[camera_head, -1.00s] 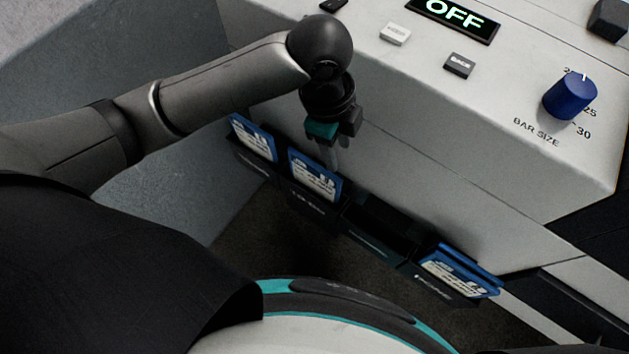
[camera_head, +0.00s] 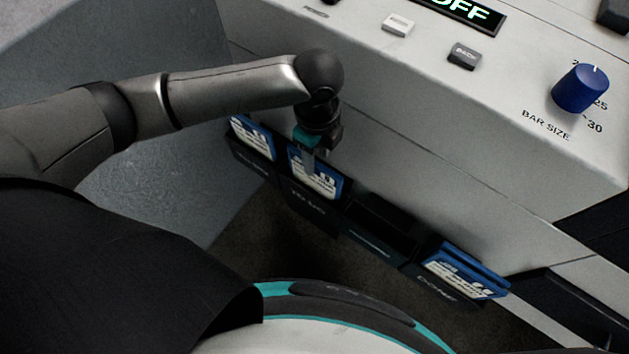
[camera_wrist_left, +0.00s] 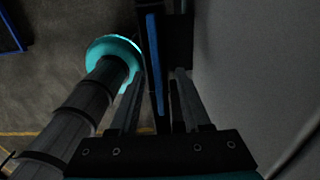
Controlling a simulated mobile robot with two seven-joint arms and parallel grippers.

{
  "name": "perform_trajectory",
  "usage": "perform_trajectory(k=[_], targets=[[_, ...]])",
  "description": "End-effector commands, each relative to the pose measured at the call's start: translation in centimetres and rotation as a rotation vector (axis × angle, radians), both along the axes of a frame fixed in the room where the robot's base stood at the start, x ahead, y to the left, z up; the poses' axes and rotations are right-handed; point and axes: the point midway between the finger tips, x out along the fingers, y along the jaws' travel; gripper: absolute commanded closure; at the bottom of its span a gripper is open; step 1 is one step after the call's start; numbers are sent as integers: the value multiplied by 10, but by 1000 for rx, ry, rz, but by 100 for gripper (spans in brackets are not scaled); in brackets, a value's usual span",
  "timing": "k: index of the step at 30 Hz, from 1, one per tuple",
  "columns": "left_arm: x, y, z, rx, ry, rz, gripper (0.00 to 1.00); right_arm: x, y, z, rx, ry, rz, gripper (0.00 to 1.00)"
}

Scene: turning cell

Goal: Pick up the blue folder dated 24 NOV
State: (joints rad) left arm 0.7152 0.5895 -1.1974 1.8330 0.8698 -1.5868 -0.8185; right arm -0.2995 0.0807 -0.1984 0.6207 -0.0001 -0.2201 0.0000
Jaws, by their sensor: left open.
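Blue folders with white labels stand in a row of dark wall pockets on the machine's front: one at the left (camera_head: 252,138), one second from left (camera_head: 318,180) and at least one at the right (camera_head: 462,272). Their dates are too small to read, so I cannot tell which says 24 NOV. My left gripper (camera_head: 309,163) points down at the second folder's top edge, one finger in front of its label. In the left wrist view a blue folder edge (camera_wrist_left: 156,65) lies between the open fingers (camera_wrist_left: 159,85). My right gripper is out of view.
The second pocket reads TO DO (camera_head: 308,202) and the right one DONE (camera_head: 437,291). The third pocket (camera_head: 380,226) looks empty. The machine panel (camera_head: 420,60) with a blue BAR SIZE knob (camera_head: 580,88) overhangs above the pockets.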

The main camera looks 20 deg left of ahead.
Motion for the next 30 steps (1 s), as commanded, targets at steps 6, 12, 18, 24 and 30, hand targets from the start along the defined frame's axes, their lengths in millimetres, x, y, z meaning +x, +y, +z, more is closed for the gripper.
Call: perform_trajectory(k=[6, 12, 18, 24, 30], targets=[[-3, 4, -28, 3, 3, 1, 52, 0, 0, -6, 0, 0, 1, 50], [-3, 4, -51, 2, -1, -1, 52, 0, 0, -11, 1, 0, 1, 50], [-3, 4, -52, 2, -2, -1, 52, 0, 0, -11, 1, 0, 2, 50], [-3, 4, -52, 2, -2, -1, 67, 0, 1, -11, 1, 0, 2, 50], [-3, 4, -52, 1, -1, 0, 90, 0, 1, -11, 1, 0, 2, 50]])
